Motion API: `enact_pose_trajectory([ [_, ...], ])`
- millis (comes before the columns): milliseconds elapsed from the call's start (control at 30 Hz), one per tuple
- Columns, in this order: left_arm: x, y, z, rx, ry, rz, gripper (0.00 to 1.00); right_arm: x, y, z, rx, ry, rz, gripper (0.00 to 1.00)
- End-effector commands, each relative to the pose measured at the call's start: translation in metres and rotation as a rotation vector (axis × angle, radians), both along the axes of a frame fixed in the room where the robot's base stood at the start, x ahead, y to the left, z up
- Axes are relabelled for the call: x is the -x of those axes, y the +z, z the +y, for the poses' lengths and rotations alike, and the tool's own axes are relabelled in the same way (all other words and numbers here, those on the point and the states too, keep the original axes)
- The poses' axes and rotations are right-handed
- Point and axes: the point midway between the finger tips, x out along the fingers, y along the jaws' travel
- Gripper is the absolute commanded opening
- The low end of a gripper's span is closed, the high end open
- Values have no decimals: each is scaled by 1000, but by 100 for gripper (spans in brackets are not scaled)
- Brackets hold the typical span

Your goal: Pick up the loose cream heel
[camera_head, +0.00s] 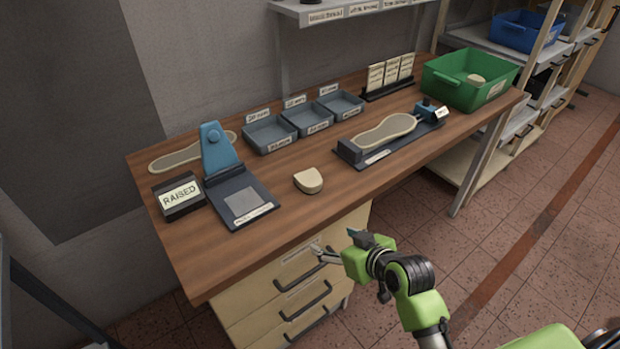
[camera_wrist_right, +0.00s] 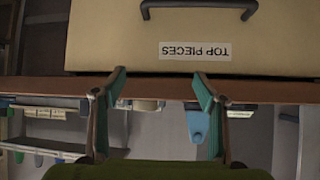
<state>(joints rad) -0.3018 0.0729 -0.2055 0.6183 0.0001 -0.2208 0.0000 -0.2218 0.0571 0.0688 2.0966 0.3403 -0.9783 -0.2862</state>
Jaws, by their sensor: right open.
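The loose cream heel (camera_head: 308,180) lies on the wooden workbench (camera_head: 270,222), near its front edge and right of a dark plate with a blue upright. My right gripper (camera_head: 334,244) is in front of the bench, beside the drawers, below and apart from the heel. In the right wrist view, which is upside down, its two fingers (camera_wrist_right: 158,90) are spread with nothing between them. A small cream shape (camera_wrist_right: 146,105) at the bench edge there may be the heel. My left gripper is in neither view.
Blue-grey trays (camera_head: 271,135) stand at the back of the bench. A sole lies on a dark fixture (camera_head: 375,156) right of the heel. A green bin (camera_head: 468,78) stands at the right end. Drawers (camera_head: 290,285) are under the front edge.

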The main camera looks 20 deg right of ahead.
Motion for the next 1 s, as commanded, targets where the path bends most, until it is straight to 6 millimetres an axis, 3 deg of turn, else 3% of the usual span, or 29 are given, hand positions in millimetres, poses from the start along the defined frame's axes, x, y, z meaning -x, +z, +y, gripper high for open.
enact_pose_trajectory([
  [33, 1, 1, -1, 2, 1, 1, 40, -18, 27, -4, -11, -4, -71, 66],
  [100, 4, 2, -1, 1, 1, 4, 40, -31, 54, -7, -20, -4, -140, 66],
  [200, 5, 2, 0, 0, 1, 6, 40, -41, 80, -11, -26, -4, -206, 66],
  [300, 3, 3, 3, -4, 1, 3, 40, -51, 90, -13, -30, -7, -239, 66],
  [700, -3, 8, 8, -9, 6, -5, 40, -115, 66, 0, -32, -8, -244, 66],
  [1000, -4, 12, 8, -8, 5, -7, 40, -135, 61, 4, -31, -7, -245, 66],
])
